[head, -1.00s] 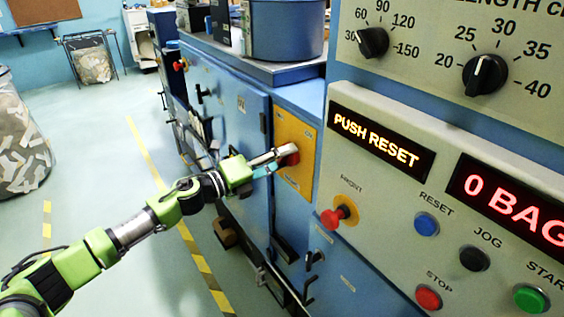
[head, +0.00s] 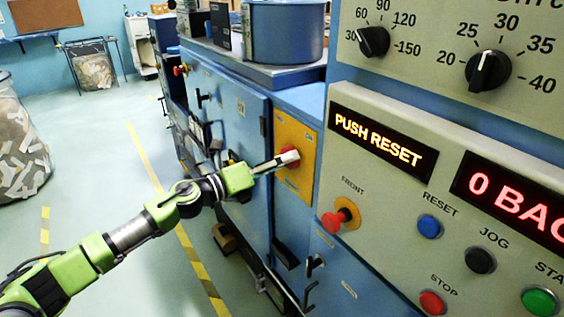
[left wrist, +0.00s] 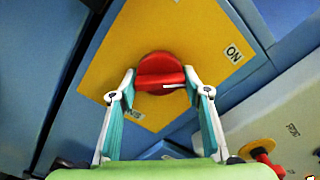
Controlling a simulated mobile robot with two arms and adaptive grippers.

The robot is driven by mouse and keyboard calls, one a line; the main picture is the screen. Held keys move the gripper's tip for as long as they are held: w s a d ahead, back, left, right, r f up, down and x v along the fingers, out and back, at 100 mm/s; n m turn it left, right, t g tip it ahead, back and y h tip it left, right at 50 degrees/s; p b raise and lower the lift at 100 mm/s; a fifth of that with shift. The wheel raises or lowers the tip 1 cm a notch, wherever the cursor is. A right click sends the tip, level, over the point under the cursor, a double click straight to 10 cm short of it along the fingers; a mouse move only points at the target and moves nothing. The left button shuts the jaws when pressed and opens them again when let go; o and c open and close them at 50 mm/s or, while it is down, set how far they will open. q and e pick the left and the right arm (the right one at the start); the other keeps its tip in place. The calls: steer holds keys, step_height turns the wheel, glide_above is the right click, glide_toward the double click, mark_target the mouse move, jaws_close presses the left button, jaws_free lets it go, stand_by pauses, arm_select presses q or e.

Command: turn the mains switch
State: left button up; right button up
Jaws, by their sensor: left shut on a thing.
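The mains switch is a red rotary handle (head: 288,149) on a yellow plate (head: 308,142) on the side of the blue cabinet. My left gripper (head: 289,159) reaches it from the left and hides part of the handle. In the left wrist view, the red handle (left wrist: 160,73) sits between the two fingertips of my left gripper (left wrist: 159,84), which is shut on it. The yellow plate (left wrist: 190,35) carries an ON label at the right and another label at lower left, partly hidden by a finger. My right gripper is not in view.
A grey control panel (head: 390,205) stands close at the right, with a red front knob (head: 335,219) and several buttons. Its display reads PUSH RESET. A wire bin of scraps (head: 18,150) stands at the left. The floor between is clear.

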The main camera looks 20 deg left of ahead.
arm_select(q)
steer(key=shift+f, duration=0.1)
steer(key=o, duration=1.1)
steer(key=v, duration=1.2)
